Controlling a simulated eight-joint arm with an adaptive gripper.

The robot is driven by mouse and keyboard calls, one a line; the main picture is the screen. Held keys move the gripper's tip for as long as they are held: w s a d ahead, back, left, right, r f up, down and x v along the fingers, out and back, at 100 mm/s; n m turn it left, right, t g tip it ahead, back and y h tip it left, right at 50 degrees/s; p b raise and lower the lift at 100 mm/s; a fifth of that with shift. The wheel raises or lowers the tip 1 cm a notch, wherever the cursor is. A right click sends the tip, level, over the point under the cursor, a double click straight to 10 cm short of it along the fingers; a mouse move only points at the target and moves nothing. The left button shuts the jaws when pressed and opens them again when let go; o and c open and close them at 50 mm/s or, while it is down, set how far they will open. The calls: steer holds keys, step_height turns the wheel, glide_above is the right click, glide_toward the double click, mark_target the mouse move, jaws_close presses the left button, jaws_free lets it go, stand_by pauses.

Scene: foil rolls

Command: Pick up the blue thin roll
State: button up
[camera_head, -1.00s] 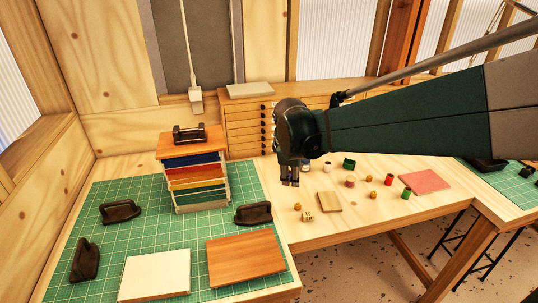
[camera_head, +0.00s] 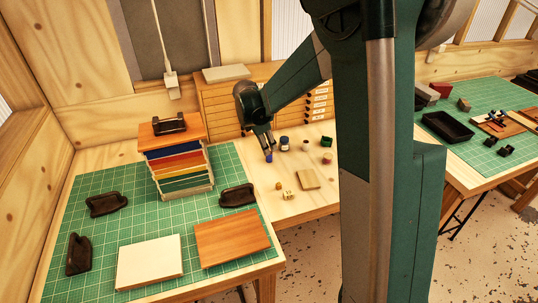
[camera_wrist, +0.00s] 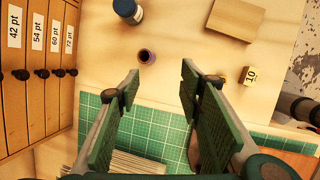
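A small blue-violet roll (camera_head: 269,157) stands on the wooden bench right below my gripper (camera_head: 265,143) in the head view. In the wrist view what appears to be this roll (camera_wrist: 147,57) is dark violet with a brownish open top. It lies just beyond the fingertips, nearer the left finger. My gripper (camera_wrist: 161,75) is open in the wrist view, with clear space between its two green fingers and nothing held. Whether a finger touches the roll cannot be told.
A wooden block (camera_head: 308,179) and a yellow numbered cube (camera_wrist: 251,75) lie to the right. Drawers (camera_wrist: 35,75) are at left. A rack of coloured boards (camera_head: 180,170) stands on the green mat.

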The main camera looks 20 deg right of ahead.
mark_target(269, 157)
steer(key=w+d+f+n+p, duration=0.1)
steer(key=w+f+n+p, duration=0.1)
steer(key=w+f, duration=0.3)
steer(key=shift+w+f+n+g+p, duration=0.15)
steer(key=shift+w+n+g+p, duration=0.2)
steer(key=shift+n, duration=0.35)
steer(key=shift+s+d+h, duration=0.1)
steer(key=shift+h, duration=0.2)
steer(key=shift+x, duration=1.3)
steer(key=shift+p+x, duration=0.6)
steer(key=shift+x, duration=2)
steer(key=shift+s, duration=0.1)
steer(key=shift+c, duration=0.2)
steer(key=c, duration=0.8)
